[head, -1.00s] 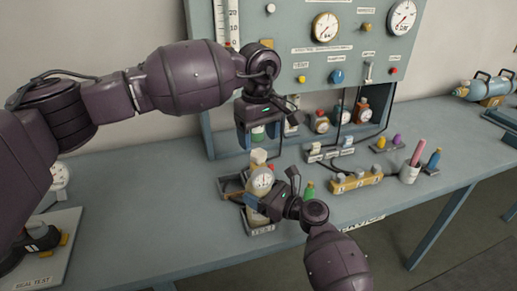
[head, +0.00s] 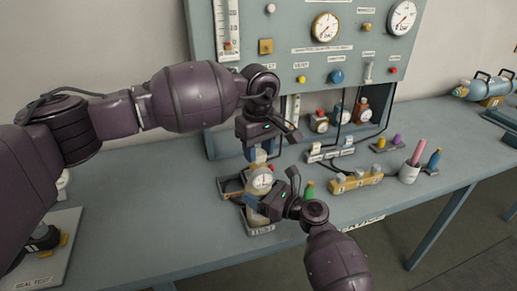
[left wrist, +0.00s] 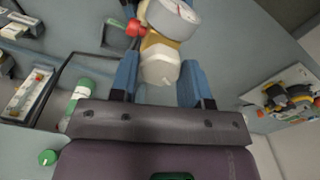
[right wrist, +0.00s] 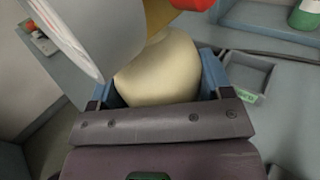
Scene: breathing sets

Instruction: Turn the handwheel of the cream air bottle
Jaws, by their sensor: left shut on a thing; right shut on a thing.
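The cream air bottle (head: 255,216) stands upright in a tray on the bench, with a round white gauge (head: 262,178) near its top. Its pale handwheel (left wrist: 160,65) is between the blue fingers of my left gripper (left wrist: 158,80), which is shut on it from above. In the head view my left gripper (head: 257,152) mostly hides the handwheel. My right gripper (head: 262,208) comes from the right and is shut on the bottle body. The right wrist view shows the cream body (right wrist: 158,70) between the blue fingers, with the gauge (right wrist: 85,35) close by.
A blue-grey panel (head: 290,60) with gauges and knobs stands behind. Dark tray compartments (head: 232,186) lie left of the bottle.

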